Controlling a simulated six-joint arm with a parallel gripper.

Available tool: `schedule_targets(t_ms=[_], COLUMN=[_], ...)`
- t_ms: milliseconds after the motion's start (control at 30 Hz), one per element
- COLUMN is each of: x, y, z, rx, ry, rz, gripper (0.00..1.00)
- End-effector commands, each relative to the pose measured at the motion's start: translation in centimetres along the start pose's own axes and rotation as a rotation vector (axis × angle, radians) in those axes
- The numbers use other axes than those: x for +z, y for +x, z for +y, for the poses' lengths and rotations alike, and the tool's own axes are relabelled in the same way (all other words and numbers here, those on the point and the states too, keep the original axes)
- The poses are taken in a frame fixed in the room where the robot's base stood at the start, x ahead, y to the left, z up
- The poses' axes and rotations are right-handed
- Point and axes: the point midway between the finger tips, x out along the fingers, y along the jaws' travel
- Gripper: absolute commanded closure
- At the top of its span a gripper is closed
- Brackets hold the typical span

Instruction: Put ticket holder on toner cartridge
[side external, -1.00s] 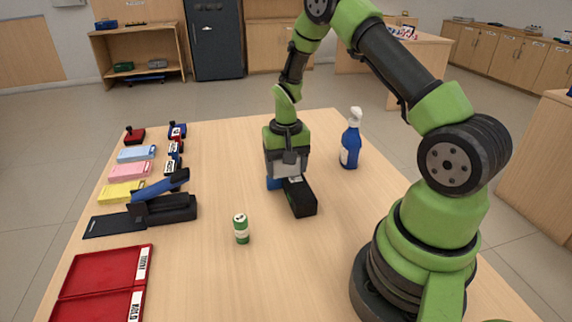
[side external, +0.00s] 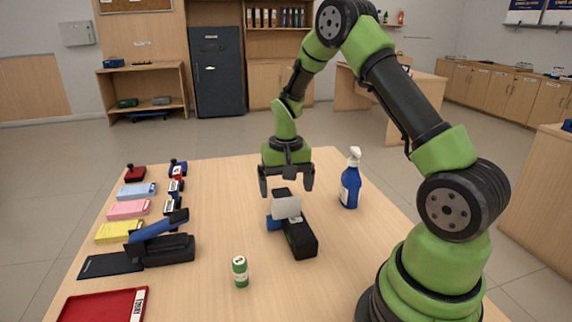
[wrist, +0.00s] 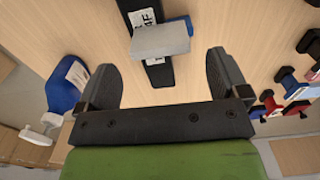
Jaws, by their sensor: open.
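The toner cartridge (side external: 302,239) is a long black body with a pale label, lying on the table. A light grey block, which I take to be the ticket holder (side external: 286,207), sits across its top. In the wrist view the ticket holder (wrist: 160,40) lies crosswise over the black cartridge (wrist: 158,74), with a blue part by one end; which thing the blue belongs to is unclear. My gripper (side external: 286,191) is open and empty above and behind the ticket holder, apart from it. The wrist view shows both fingers (wrist: 163,78) spread wide with nothing between them.
A blue spray bottle (side external: 350,185) stands to the right, close to my gripper. A green can (side external: 240,271) stands in front. A stapler (side external: 160,243), coloured pads (side external: 128,209), stamps (side external: 176,185) and a red tray (side external: 107,305) fill the left side. The table between is clear.

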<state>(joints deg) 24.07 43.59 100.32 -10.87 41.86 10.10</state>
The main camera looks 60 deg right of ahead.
Motion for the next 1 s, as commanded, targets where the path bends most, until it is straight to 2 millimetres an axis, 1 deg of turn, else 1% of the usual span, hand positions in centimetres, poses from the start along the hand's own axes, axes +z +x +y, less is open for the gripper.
schedule_targets(t_ms=[33,200,433,467,533,567,667,700,767,800,867,900,1000], x=[-0.1,-0.1,0.2,0.5,1.4,1.9,4.7,6.1,8.3,9.8,12.1,13.6,17.1], y=[-1.3,-4.5,-7.0,-7.5,-9.1,-10.0,-13.3,-14.7,-16.4,-17.5,-18.8,-19.5,-20.6], z=[0.0,0.0,-0.2,-0.3,-0.9,-1.2,-2.2,-2.5,-2.8,-2.8,-2.8,-2.6,-2.0], rx=[-0.003,-0.002,-0.007,-0.012,-0.031,-0.044,-0.099,-0.125,-0.167,-0.195,-0.238,-0.268,-0.342], ry=[0.001,0.002,-0.005,-0.011,-0.033,-0.044,-0.098,-0.121,-0.160,-0.185,-0.222,-0.247,-0.306], rz=[0.007,0.004,0.010,0.017,0.044,0.059,0.122,0.150,0.191,0.218,0.256,0.281,0.338], gripper=[0.07,0.07,0.07,0.07,0.07,0.07,0.07,0.07,0.07,0.07,0.07,0.07,0.07])
